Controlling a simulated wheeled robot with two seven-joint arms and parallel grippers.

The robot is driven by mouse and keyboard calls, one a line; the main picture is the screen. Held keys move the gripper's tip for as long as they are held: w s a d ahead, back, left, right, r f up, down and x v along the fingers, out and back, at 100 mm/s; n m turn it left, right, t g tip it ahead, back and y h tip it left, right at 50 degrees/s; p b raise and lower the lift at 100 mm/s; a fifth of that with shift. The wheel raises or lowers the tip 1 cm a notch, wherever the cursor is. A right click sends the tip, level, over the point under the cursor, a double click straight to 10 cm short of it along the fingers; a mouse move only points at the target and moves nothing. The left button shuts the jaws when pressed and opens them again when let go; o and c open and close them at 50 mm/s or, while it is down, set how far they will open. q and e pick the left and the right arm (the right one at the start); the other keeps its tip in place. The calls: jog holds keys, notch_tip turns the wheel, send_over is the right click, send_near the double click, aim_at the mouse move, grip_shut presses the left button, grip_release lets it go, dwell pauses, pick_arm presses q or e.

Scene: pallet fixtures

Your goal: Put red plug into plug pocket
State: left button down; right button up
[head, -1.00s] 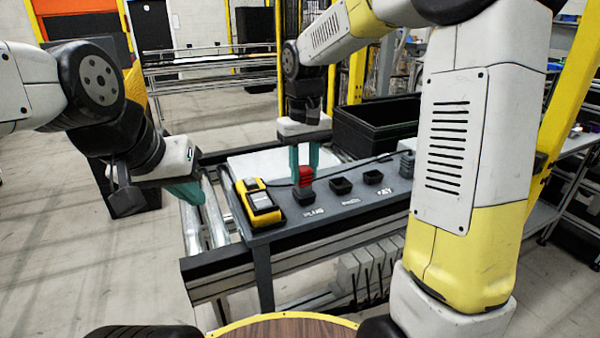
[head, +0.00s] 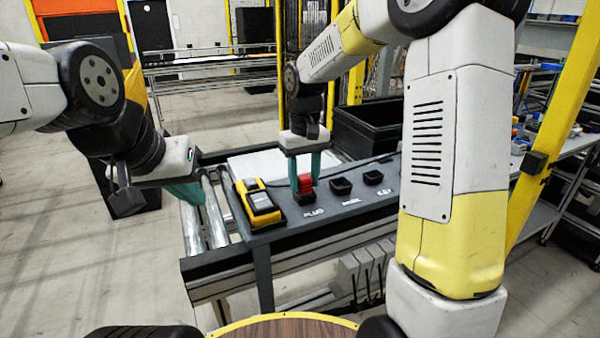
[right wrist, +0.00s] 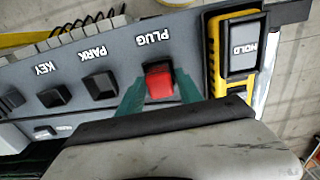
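The PARK pocket (head: 340,186) and KEY pocket (head: 373,177) are to the right and look empty. A yellow device (head: 258,203) marked HOLD lies left of the plug. A black crate (head: 372,128) stands behind the panel.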

aim_at(304, 176)
jog(key=shift+o, duration=0.4)
notch_tip(304, 176, up, 12)
jog(key=s+d+m+t+y, duration=0.1)
jog(key=s+d+t, duration=0.2)
jog(key=s, duration=0.7)
jog(key=s+d+f+m+t+y, duration=0.1)
jog(key=s+d, duration=0.4)
jog(key=s, duration=0.5)
jog(key=shift+s+f+m+t, duration=0.3)
jog(key=shift+m+t, duration=0.4)
jog(key=shift+t, duration=0.4)
